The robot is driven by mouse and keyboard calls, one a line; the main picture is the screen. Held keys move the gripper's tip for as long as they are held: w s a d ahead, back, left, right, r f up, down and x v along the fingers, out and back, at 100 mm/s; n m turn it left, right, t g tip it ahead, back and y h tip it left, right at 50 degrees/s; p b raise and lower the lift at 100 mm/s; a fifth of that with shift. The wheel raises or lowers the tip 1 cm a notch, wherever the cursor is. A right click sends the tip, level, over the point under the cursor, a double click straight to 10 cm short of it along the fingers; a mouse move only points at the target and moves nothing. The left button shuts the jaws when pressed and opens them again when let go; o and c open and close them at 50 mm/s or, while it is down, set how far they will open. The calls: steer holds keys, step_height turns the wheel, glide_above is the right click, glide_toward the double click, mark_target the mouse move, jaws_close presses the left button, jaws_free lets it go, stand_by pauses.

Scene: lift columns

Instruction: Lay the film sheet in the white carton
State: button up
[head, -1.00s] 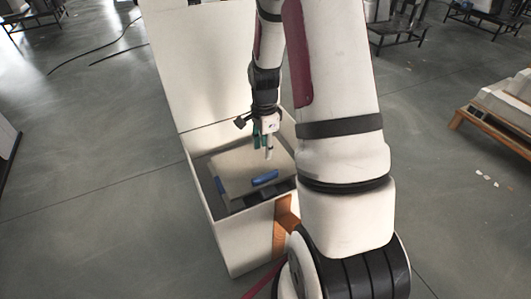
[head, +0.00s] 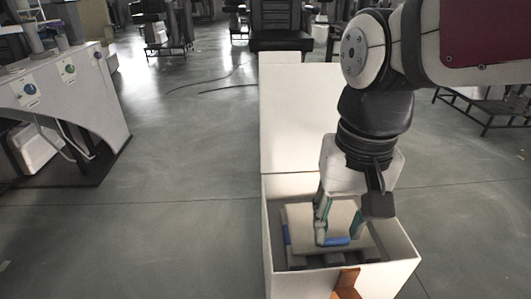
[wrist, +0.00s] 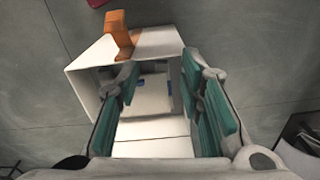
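The white carton (head: 266,235) stands open on the floor below my gripper, with its lid (head: 290,120) tipped back; its wall also shows in the wrist view (wrist: 85,75). Inside lies a pale, flat-topped piece (head: 300,222) with blue parts on it, above dark blocks. In the wrist view the pale piece (wrist: 152,100) shows between the fingers. I cannot tell whether its pale top is the film sheet; no separate sheet is clear. My gripper (head: 340,238) is over the carton opening, its green-padded fingers apart. In the wrist view my gripper (wrist: 165,100) is open with nothing between the fingers.
An orange bracket (head: 346,282) is on the carton's near wall. A white workstation (head: 75,95) stands at the left. A dark chair (head: 283,25) is behind the lid and a dark metal bench (head: 485,110) at the right. The grey floor left of the carton is clear.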

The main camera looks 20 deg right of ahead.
steer(key=s+a+n, duration=0.2)
steer(key=s+n, duration=0.2)
steer(key=s, duration=0.4)
steer(key=shift+s+r+n, duration=0.25)
steer(key=shift+r+n, duration=0.15)
step_height(320, 180, up, 29)
steer(key=t+p, duration=0.4)
steer(key=p, duration=2.3)
steer(key=shift+d+r+p, duration=0.2)
steer(key=shift+d+p, duration=0.05)
steer(key=shift+p, duration=0.1)
